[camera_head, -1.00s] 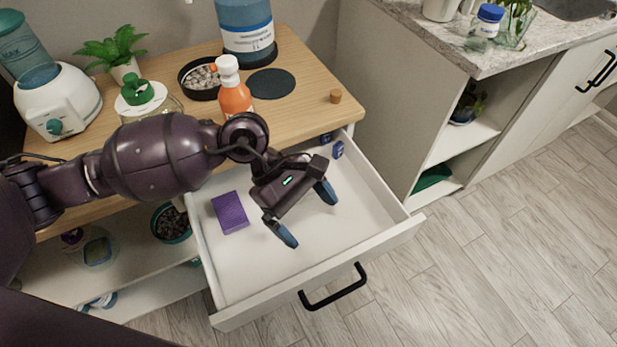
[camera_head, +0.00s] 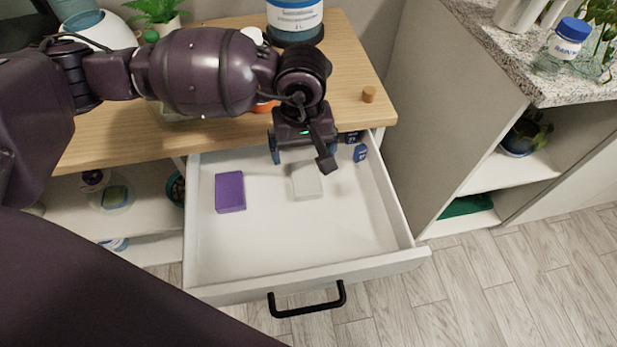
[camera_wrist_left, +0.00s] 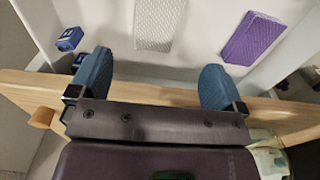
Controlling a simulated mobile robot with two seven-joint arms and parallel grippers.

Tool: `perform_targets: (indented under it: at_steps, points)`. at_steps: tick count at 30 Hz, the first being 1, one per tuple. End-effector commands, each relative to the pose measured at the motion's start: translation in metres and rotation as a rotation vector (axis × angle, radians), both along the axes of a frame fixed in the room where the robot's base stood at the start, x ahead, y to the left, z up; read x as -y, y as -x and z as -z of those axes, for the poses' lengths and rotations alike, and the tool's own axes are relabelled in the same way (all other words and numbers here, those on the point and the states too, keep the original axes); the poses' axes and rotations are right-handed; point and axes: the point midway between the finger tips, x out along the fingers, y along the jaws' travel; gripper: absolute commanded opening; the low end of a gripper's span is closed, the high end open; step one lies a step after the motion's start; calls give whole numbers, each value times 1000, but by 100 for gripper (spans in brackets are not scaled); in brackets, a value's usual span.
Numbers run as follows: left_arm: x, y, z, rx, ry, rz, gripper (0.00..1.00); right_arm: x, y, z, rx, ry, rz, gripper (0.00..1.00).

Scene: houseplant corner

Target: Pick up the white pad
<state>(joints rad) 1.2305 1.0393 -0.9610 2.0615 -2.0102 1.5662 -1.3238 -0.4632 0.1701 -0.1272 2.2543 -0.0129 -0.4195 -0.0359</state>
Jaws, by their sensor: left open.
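The white pad (camera_head: 306,181) lies flat in the open white drawer (camera_head: 300,246), just in front of my left gripper. In the left wrist view the white pad (camera_wrist_left: 158,22) shows its textured top, beyond and between the two fingertips. My left gripper (camera_head: 303,158) is open and empty at the back of the drawer, by the wooden top's edge; its fingers also show spread in the left wrist view (camera_wrist_left: 155,80). A purple pad (camera_head: 230,192) lies to the left of the white pad. My right gripper is not in view.
Small dark blue items (camera_head: 360,152) sit in the drawer's back right corner. The wooden top (camera_head: 225,132) overhangs the drawer's back. A small cork (camera_head: 369,94) and a large blue bottle (camera_head: 294,18) stand on it. The drawer's front half is clear.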

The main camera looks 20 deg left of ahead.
Motion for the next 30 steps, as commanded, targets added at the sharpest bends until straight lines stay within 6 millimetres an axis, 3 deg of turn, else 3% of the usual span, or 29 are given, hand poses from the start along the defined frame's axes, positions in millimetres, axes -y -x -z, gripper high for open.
perform_targets:
  at_steps: [6,14,20,24,30]
  points:
    - [0,2,39,-13,2,-1,96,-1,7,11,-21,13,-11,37]
    - [1,-1,53,-8,3,-1,96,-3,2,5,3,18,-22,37]
    - [0,-5,81,-15,1,-2,96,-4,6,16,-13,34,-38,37]
    - [0,-6,97,-12,2,-2,96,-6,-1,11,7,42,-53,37]
    - [0,-8,97,-3,3,-1,96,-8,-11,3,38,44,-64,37]
